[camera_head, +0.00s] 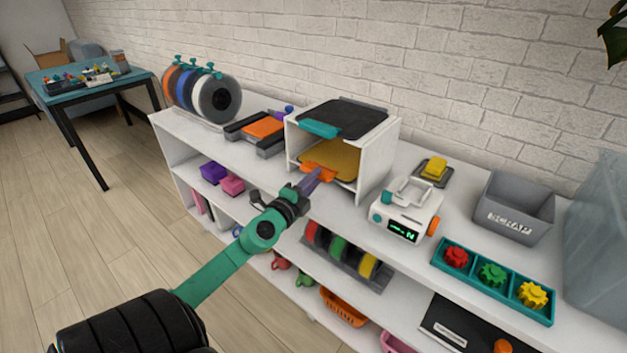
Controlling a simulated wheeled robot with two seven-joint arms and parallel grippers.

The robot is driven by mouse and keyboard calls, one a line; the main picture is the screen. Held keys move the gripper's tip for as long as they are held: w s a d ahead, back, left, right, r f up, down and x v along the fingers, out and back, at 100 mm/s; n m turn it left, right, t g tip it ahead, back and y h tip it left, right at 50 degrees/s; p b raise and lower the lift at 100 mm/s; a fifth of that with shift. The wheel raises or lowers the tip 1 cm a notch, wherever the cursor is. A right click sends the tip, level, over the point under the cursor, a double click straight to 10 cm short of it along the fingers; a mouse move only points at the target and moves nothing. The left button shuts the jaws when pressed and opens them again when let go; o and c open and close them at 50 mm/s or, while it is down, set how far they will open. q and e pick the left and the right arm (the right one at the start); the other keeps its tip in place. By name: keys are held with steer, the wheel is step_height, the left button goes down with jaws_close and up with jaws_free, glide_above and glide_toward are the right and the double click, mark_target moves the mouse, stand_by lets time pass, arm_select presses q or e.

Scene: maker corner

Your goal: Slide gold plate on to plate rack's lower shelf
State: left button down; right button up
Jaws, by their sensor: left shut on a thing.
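The gold plate (335,159) lies flat inside the white plate rack (371,163), in its lower opening. An orange tab (319,172) sticks out at the plate's front edge, toward me. My left gripper (311,183) is shut on this tab at the front of the rack; the fingertips are partly hidden against it. A dark plate with a teal tab (344,118) lies on the rack's upper level. Whether the gold plate rests on the lower shelf or is slightly above it I cannot tell. My right gripper is not in view.
A spool holder (214,98) and an orange-and-black device (262,128) stand left of the rack. A white device with a display (406,211) stands close to its right. Further right are a gear tray (492,284) and a grey scrap bin (514,207).

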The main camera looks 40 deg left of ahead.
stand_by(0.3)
arm_select(q)
jaws_free()
stand_by(0.3)
steer(key=shift+f+b, duration=0.6)
steer(key=shift+b, duration=0.05)
steer(key=shift+s+f, duration=0.1)
steer(key=shift+s, duration=0.05)
steer(key=shift+s+b, duration=0.7)
steer(key=shift+s, duration=1.2)
steer(key=shift+s+d+b, duration=0.1)
steer(key=shift+s+b, duration=0.65)
steer(key=shift+s, duration=0.95)
